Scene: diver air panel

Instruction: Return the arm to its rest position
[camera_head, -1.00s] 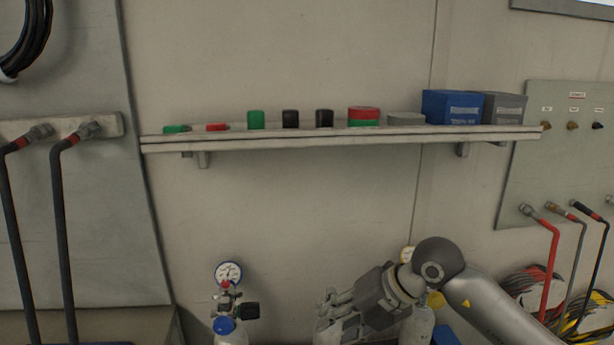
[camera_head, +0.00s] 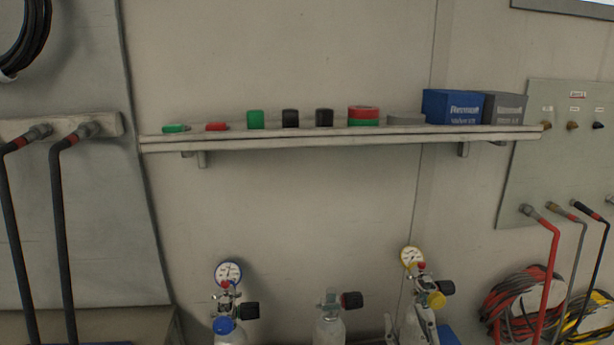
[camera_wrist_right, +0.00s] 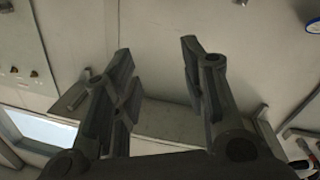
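My right gripper (camera_wrist_right: 156,60) is open in the right wrist view, with nothing between its two dark fingers. In the head view only small grey parts of my right gripper (camera_head: 414,332) show at the bottom edge, in front of the right cylinder's valve (camera_head: 420,290) with its yellow knob. The rest of my right arm is out of the head view. My left gripper is in neither view.
A cylinder with a blue-rimmed gauge (camera_head: 228,273) and a cylinder with a bare valve (camera_head: 329,304) stand at the bottom. A wall shelf (camera_head: 300,142) holds caps, tape and boxes. Hoses (camera_head: 552,270) hang at the right. The wall below the shelf is clear.

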